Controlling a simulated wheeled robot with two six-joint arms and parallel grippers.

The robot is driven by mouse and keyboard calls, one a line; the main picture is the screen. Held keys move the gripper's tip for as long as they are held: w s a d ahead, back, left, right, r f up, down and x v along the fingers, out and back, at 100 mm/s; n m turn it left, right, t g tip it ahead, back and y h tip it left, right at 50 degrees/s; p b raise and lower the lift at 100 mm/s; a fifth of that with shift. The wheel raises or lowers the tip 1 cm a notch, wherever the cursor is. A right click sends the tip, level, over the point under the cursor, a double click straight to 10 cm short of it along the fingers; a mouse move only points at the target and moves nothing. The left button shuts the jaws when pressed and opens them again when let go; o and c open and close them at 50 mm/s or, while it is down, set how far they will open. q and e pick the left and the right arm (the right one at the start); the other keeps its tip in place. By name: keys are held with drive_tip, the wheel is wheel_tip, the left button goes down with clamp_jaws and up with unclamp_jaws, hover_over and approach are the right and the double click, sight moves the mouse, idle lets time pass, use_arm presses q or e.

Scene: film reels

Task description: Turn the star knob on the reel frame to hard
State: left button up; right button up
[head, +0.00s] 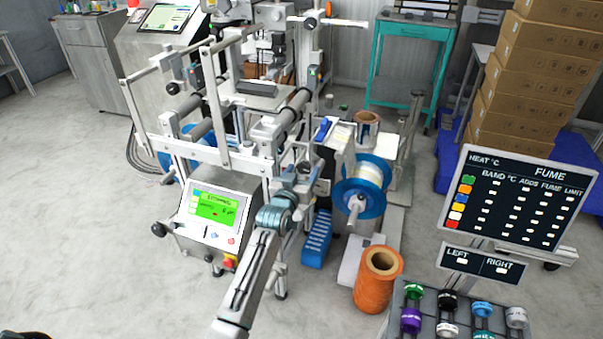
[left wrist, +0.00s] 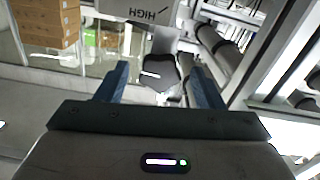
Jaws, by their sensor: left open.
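The reel frame (head: 213,95) is a machine of pale beams and rollers in the left-centre of the head view. My left gripper (head: 303,172) is beside its right side, above the green-screened panel. In the left wrist view the left gripper (left wrist: 158,78) has its two blue fingers apart. A dark knob-like part (left wrist: 160,72) shows between and beyond the fingers, with a gap on each side. I cannot make out its star shape or any pointer. An upside-down plate reading HIGH (left wrist: 150,12) is behind it. In the head view I cannot pick out the knob. My right gripper is not in view.
A blue-flanged reel (head: 361,192) stands right of the gripper, with an orange spool (head: 379,279) on the floor below. A FUME board (head: 520,197) and a rack of coloured rolls (head: 400,302) are at the right. Rollers and beams (left wrist: 235,60) lie close right in the wrist view.

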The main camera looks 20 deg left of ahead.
use_arm(q)
drive_tip(key=c, duration=1)
